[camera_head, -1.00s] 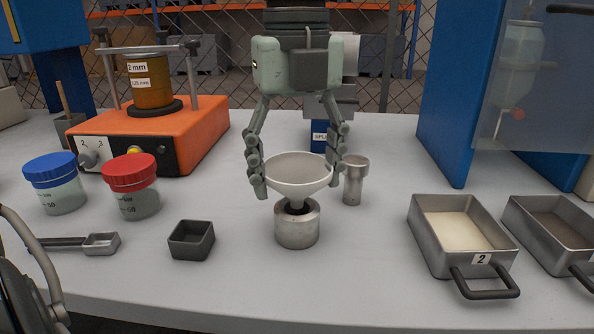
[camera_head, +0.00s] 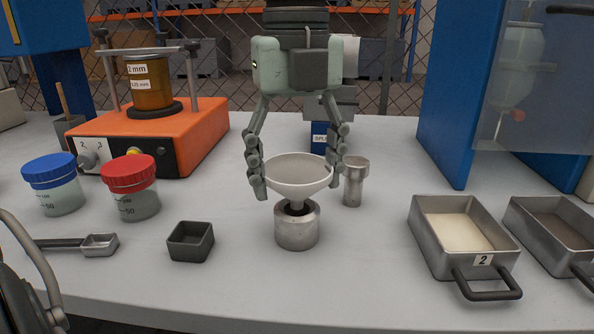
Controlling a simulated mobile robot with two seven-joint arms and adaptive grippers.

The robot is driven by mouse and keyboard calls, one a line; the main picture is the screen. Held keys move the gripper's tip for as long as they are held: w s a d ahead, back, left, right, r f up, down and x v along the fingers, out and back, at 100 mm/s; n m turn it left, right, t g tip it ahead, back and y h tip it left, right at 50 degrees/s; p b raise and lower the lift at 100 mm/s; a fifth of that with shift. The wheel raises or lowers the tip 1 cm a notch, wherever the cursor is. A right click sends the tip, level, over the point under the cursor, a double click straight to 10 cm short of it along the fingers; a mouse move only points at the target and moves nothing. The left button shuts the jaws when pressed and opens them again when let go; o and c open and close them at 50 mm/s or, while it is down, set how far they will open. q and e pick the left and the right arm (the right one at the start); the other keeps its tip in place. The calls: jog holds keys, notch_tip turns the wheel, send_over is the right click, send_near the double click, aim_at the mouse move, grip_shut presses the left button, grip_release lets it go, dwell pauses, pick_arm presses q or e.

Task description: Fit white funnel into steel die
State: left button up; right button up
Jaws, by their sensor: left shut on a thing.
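The white funnel (camera_head: 297,179) is upright, wide bowl at the top. My left gripper (camera_head: 296,178) comes down from above and is shut on it, with fingers at the left and right of the bowl. The steel die (camera_head: 297,228) is a short metal cylinder standing on the table directly under the funnel. The funnel's narrow lower end is at the dark mouth of the die. I cannot tell how far it reaches inside or whether it bears on the die. My right gripper is not in view.
A steel plunger-like piece (camera_head: 354,182) stands close behind at right. A dark square cup (camera_head: 190,241) and a scoop (camera_head: 98,245) lie left. Red-lidded (camera_head: 131,190) and blue-lidded (camera_head: 55,186) jars stand farther left. A metal tray (camera_head: 434,245) is at right. The table front is clear.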

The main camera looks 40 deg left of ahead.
pick_arm(q)
jog(key=shift+f+b, duration=1.05)
dwell(0.5)
jog(key=o, duration=1)
jog(key=shift+c, duration=0.2)
jog(key=shift+r, duration=0.1)
jog(key=shift+r+p, duration=1.85)
jog(key=shift+r, duration=1.1)
jog(key=shift+s, duration=0.1)
